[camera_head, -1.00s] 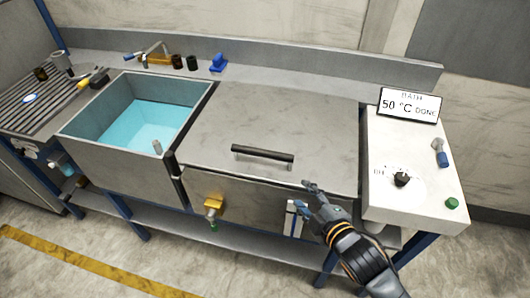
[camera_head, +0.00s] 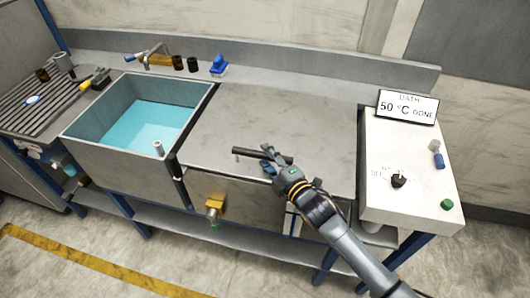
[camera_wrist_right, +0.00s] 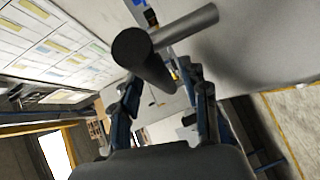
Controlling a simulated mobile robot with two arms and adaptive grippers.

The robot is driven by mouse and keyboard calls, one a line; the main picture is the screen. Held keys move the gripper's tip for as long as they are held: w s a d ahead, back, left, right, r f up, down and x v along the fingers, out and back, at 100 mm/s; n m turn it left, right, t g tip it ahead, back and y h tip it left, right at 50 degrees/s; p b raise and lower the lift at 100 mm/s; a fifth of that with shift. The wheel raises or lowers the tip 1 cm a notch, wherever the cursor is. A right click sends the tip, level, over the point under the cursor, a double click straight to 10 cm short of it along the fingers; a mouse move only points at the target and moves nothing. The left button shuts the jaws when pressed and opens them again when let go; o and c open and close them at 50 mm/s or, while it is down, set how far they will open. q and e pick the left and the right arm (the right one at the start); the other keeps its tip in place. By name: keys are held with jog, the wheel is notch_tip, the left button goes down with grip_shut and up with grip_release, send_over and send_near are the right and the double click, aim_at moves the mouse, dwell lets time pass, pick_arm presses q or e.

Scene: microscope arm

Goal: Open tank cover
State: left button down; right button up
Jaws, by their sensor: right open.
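The grey metal tank cover (camera_head: 300,118) lies flat and shut on the tank right of the open basin. Its dark bar handle (camera_head: 246,151) runs along the front part of the cover. My right gripper (camera_head: 268,159) is open at the right half of the handle and hides part of it. In the right wrist view the handle (camera_wrist_right: 145,60) is a dark cylinder just ahead of the open fingers (camera_wrist_right: 168,92); whether they touch it I cannot tell. My left gripper is not in view.
An open basin (camera_head: 88,150) with blue water stands left of the cover. A white control box (camera_head: 410,205) with a knob and a "50 °C DONE" sign (camera_head: 407,106) stands right. A yellow valve (camera_head: 215,203) sticks out below the front edge.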

jog(key=shift+x, duration=0.85)
jog(key=shift+c, duration=0.2)
grip_shut()
jog(key=shift+r, duration=0.1)
